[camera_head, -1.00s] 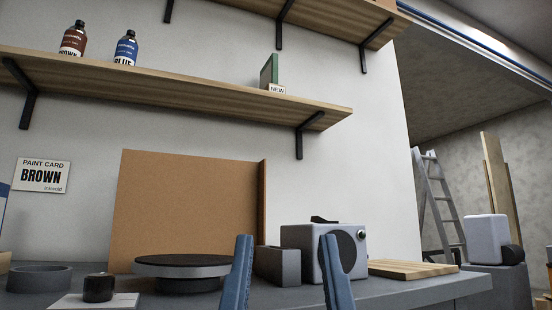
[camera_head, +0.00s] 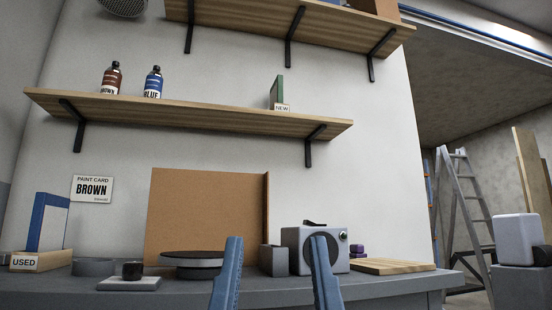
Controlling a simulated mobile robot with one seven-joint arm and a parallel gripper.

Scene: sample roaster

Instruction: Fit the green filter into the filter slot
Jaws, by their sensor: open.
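The green filter (camera_head: 278,90) stands upright on the lower wall shelf, near its right end, behind a small "NEW" label (camera_head: 282,108). My gripper (camera_head: 274,240) shows at the bottom centre with its two blue fingers apart and nothing between them. It is well below the shelf and in front of the bench. A grey box-shaped machine (camera_head: 296,240) with a dark round front stands on the bench behind the right finger. I cannot make out which part is the filter slot.
The lower shelf (camera_head: 200,116) also holds a brown bottle (camera_head: 111,80) and a blue bottle (camera_head: 153,83). On the bench are a turntable (camera_head: 192,264), a brown panel (camera_head: 205,215), a wooden board (camera_head: 392,267) and a "USED" holder (camera_head: 45,261) with a blue-framed panel (camera_head: 48,222).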

